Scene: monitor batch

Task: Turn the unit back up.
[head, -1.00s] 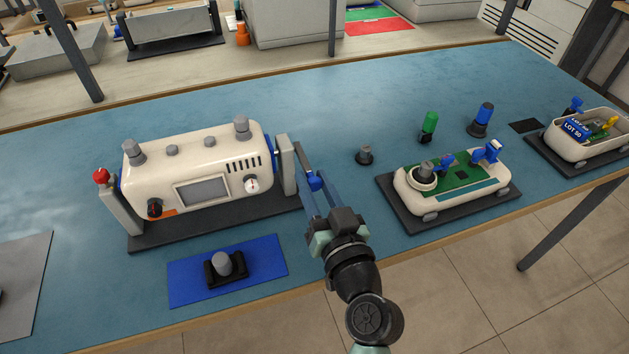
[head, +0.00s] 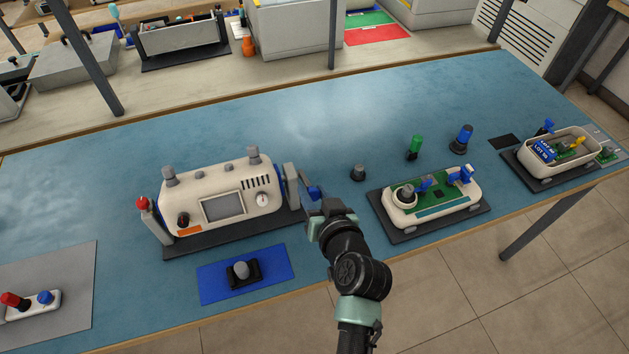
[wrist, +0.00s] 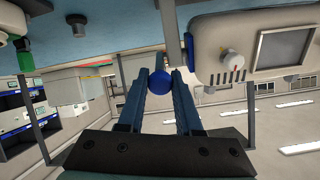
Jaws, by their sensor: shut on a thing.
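The unit (head: 222,200) is a cream box with a grey screen, dials and grey knobs along its top edge. It hangs between two grey posts on a dark base, screen side toward the front and grey knobs upward. A blue ball knob (head: 313,191) is at its right side, by the right post (head: 292,187). My gripper (wrist: 162,80) is shut on this blue knob (wrist: 160,83), which sits between the two fingers in the wrist view. In the head view my arm partly hides the fingers. A red knob (head: 142,203) is on the left post.
A blue mat (head: 215,285) with a grey-topped black holder (head: 243,270) lies in front of the unit. An open cream housing with a green board (head: 445,198) stands on a dark mat to the right. A small grey knob (head: 358,172) stands between them. The bench behind the unit is clear.

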